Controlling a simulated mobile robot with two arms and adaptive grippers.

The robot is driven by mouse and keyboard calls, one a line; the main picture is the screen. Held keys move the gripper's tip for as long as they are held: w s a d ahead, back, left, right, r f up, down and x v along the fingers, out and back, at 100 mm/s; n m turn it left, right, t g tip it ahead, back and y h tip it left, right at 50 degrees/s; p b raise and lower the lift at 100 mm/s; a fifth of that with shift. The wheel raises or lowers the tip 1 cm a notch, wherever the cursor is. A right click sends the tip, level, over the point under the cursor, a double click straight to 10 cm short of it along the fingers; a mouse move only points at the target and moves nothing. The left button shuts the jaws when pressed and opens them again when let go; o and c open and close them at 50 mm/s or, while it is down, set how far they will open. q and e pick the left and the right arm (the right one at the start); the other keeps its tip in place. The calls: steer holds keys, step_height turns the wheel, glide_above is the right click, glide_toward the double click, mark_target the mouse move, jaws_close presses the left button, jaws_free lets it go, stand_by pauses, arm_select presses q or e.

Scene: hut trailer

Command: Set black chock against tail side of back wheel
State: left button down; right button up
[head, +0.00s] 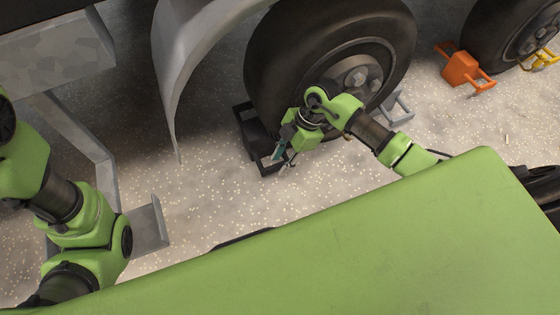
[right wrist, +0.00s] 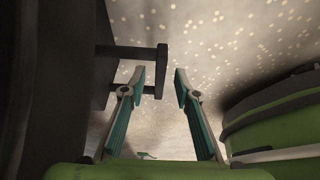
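The black chock (head: 250,128) stands on the ground at the left side of the nearer wheel (head: 262,70) in the head view. It looks close against the tyre; I cannot tell whether they touch. My right gripper (head: 281,158) is beside the chock's near end, partly covering it. In the right wrist view, my right gripper (right wrist: 159,74) is open, its two fingers apart. The chock's dark body (right wrist: 75,60) is at the left there, and the end of its handle (right wrist: 161,68) shows in line with the gap between the fingertips. My left gripper is not in view.
A grey chock (head: 400,108) is at the nearer wheel's right side. An orange chock (head: 461,70) and a yellow chock (head: 546,60) are by the farther wheel (head: 490,40). A curved grey fender (head: 178,70) hangs left of the nearer wheel. Speckled ground (head: 205,190) lies free below it.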

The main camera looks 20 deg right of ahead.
steer(key=v, duration=1.1)
